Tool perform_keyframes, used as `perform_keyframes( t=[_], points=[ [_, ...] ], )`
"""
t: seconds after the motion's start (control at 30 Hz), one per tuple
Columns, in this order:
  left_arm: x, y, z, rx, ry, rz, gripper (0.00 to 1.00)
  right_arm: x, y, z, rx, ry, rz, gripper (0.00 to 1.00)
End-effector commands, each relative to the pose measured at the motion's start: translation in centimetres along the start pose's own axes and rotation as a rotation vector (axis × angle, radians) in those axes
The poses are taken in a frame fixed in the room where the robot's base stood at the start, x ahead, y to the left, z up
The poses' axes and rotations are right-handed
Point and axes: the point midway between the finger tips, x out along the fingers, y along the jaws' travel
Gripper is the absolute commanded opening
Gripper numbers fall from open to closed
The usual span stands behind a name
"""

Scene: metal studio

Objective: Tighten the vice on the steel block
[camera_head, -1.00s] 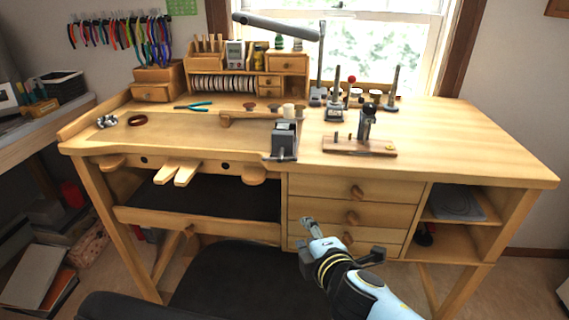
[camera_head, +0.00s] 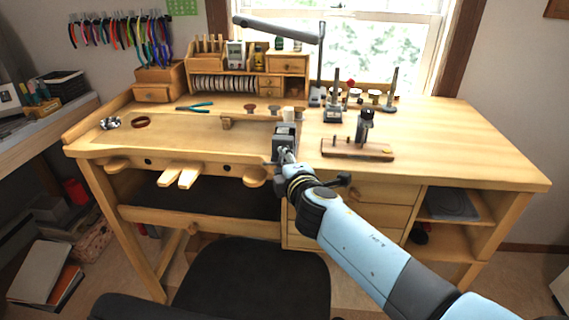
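The small grey vice (camera_head: 284,136) is mounted at the front edge of the workbench, near the middle. My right gripper (camera_head: 287,156) is at the front of the vice, where the handle is, and covers its lower part. Its fingers are small and overlap the vice, so I cannot tell whether they are open or shut, or touching the handle. A pale block-like piece (camera_head: 288,113) shows at the top of the vice; whether it is the steel block between the jaws is too small to tell. My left gripper is not in view.
A wooden-based tool (camera_head: 357,150) stands right of the vice, with metal stands (camera_head: 333,108) behind it. Blue-handled pliers (camera_head: 195,107) lie on the left. The bench's right end (camera_head: 465,150) is clear. A dark chair (camera_head: 255,280) stands in front of the bench.

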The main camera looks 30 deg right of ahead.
Motion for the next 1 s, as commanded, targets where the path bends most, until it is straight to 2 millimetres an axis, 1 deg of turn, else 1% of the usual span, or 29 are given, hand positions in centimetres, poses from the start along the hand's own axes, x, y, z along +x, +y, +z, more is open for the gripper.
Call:
perform_keyframes(
  t=[0.1, 0.3, 0.37, 0.6, 0.87, 1.0],
  points=[
    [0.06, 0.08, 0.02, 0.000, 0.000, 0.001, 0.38, 0.40, 0.05, 0.00, 0.001, 0.000, 0.001, 0.37],
    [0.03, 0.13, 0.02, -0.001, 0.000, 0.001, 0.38, 0.38, 0.05, -0.01, 0.001, 0.000, 0.000, 0.37],
    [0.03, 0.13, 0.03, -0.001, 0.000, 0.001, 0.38, 0.38, 0.05, -0.01, 0.001, 0.000, 0.000, 0.30],
    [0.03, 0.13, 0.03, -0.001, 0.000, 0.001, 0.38, 0.36, 0.04, -0.02, 0.001, 0.000, 0.000, 0.00],
    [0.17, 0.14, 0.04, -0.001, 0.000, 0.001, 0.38, 0.35, -0.06, -0.02, 0.004, 0.001, 0.001, 0.00],
    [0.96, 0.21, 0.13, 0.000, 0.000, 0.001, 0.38, 0.39, -0.31, 0.01, 0.025, 0.005, 0.010, 0.00]
  ],
)
